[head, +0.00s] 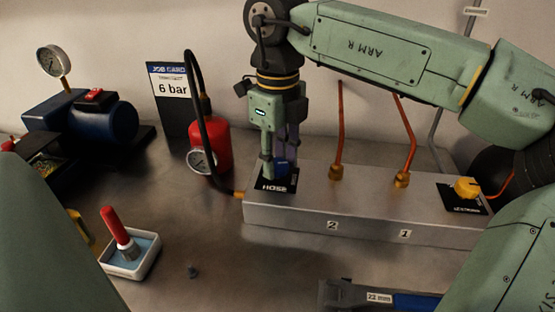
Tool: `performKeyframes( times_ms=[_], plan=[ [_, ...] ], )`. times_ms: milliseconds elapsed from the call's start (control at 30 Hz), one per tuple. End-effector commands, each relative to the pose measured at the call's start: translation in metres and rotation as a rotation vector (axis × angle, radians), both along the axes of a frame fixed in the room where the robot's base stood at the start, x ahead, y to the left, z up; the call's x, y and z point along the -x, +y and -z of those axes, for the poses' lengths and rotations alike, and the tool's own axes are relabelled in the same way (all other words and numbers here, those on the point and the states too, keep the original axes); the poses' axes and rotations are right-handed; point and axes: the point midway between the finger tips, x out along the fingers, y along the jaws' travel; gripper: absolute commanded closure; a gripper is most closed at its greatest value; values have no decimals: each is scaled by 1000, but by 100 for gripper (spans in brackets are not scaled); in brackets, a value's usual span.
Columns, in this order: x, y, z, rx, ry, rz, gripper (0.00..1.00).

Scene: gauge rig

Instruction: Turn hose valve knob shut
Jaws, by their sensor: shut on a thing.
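The hose valve knob (282,170) is blue and sits on the black plate labelled HOSE (275,187), on the left end of the grey metal manifold block (365,218). My gripper (275,168) points straight down over it and is shut on the knob. The fingers cover part of the knob, and its exact turn angle cannot be told. A black hose (189,80) loops from the red cylinder (212,148) to a brass fitting at the block's left end.
A yellow knob (466,187) is on the block's right end. Copper pipes (339,125) rise from its top. A gauge (202,161) is by the cylinder. A blue compressor (85,118) and job card (170,84) reading 6 bar stand behind. A white tray (148,262) holds a red-handled tool.

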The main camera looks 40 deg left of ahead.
Motion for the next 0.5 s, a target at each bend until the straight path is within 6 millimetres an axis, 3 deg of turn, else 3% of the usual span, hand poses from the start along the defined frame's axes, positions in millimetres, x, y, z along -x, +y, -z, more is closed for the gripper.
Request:
performKeyframes(
  times_ms=[500],
  plan=[
    [-1,0,0,1,-1,291,95]
  ],
)
